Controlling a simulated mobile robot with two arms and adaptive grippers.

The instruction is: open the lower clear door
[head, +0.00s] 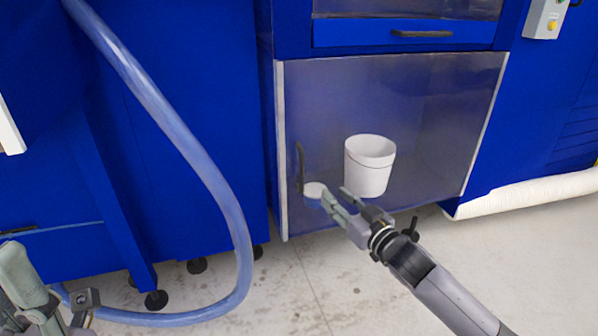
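The lower clear door (420,120) is a see-through panel on the front of the blue machine, and it looks shut. A dark vertical handle (300,167) sits near its left edge. A white bucket (370,168) and a small white round thing (315,190) show at the door; I cannot tell their depth exactly. My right gripper (334,200) is in front of the door's lower part, right of and below the handle, with its fingers apart and nothing seen between them. My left gripper (40,290) is at the lower left corner, partly cut off, away from the door.
A thick translucent hose (215,180) hangs down and curves along the floor on the left. Blue cabinets (190,120) on feet stand left of the door. A white roll (530,193) lies at the right. The grey floor (330,280) before the door is clear.

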